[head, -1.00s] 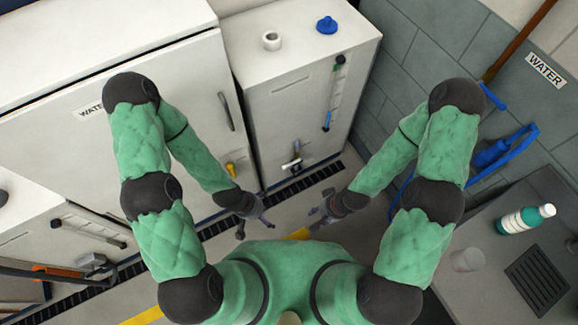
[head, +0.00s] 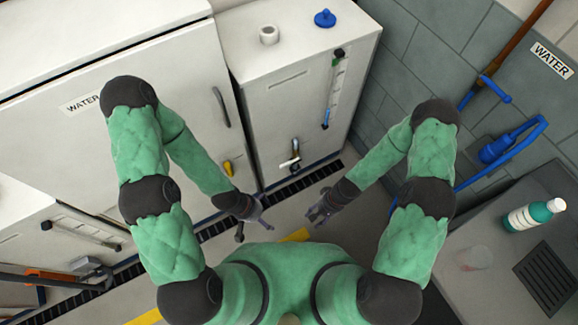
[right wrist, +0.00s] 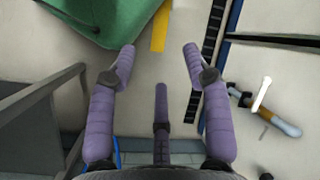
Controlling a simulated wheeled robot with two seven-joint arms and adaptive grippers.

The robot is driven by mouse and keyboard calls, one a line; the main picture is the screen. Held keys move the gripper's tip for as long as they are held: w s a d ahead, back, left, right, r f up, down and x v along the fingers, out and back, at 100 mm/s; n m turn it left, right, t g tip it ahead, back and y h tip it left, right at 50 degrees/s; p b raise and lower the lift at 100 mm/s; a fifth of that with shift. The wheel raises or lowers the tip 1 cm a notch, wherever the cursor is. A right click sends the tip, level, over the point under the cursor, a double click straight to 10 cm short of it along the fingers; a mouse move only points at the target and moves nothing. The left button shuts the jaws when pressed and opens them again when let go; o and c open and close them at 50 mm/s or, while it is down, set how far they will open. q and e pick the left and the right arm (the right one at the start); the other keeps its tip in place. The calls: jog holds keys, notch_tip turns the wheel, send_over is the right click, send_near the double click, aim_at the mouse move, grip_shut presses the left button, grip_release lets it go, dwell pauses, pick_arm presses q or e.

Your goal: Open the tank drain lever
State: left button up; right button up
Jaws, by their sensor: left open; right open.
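The white tank (head: 265,115) stands at the back centre, with a sight gauge on its front. Its drain lever (head: 294,161) is a small pale handle on a tap low on the tank front. In the right wrist view the lever (right wrist: 262,94) shows at the right, with the tap body (right wrist: 275,116) beside it. My left gripper (head: 257,224) is open and empty, in front of the tank. My right gripper (head: 313,217) is open and empty, in front of the tap and apart from it. In the right wrist view its fingers (right wrist: 160,62) are spread over floor.
A white cabinet (head: 160,100) with a handle and a yellow lever (head: 228,168) adjoins the tank. A floor grate (head: 290,184) runs before them. A green bottle (head: 533,214) stands on the right counter.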

jog(key=w+a+f+m+y+b, duration=0.1)
jog(key=w+a+f+y+b, duration=0.3)
jog(key=f, duration=0.5)
jog(key=m+t+y+b, duration=0.4)
jog(key=t+b, duration=0.1)
jog(key=t, duration=0.7)
send_near(289, 163)
jog(key=f, duration=0.1)
jog(key=b+x, duration=0.2)
jog(key=x, duration=0.2)
jog(key=b+x, duration=0.2)
jog(key=x, duration=0.3)
jog(key=shift+w+a+f, duration=0.1)
jog(key=shift+w+f, duration=0.15)
jog(key=shift+f, duration=0.05)
jog(key=shift+w+a, duration=0.3)
jog(key=shift+a, duration=0.05)
grip_shut()
